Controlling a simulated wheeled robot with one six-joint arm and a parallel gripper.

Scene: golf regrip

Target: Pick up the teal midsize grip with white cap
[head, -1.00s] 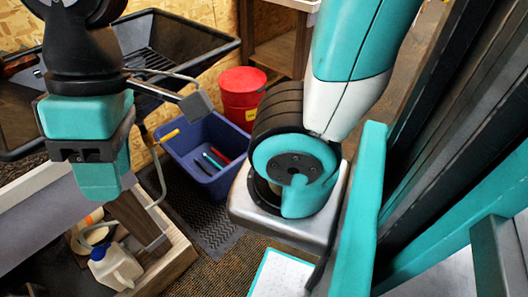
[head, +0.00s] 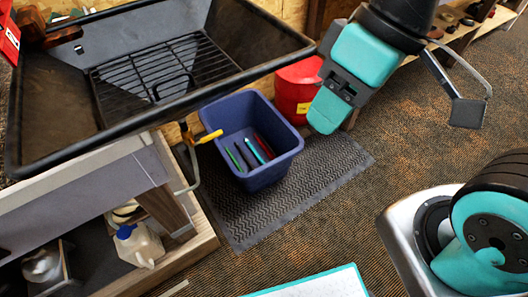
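A slim teal grip (head: 253,150) lies in the blue bin (head: 282,161), between a red grip (head: 264,146) and darker or green ones (head: 233,158). It leans among them, and I cannot make out its white cap at this size. My gripper (head: 327,112) hangs at the upper right of the picture, right of the bin and apart from the grips. Its teal end points down and left. I cannot see a gap between its fingers, and nothing shows held in it.
A black basin with a grate (head: 160,75) stands left of the bin, with a yellow handle (head: 209,136) near the bin's rim. A red bucket (head: 297,90) is behind the bin. The bin stands on a dark mat (head: 310,185). A white jug (head: 138,245) sits lower left.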

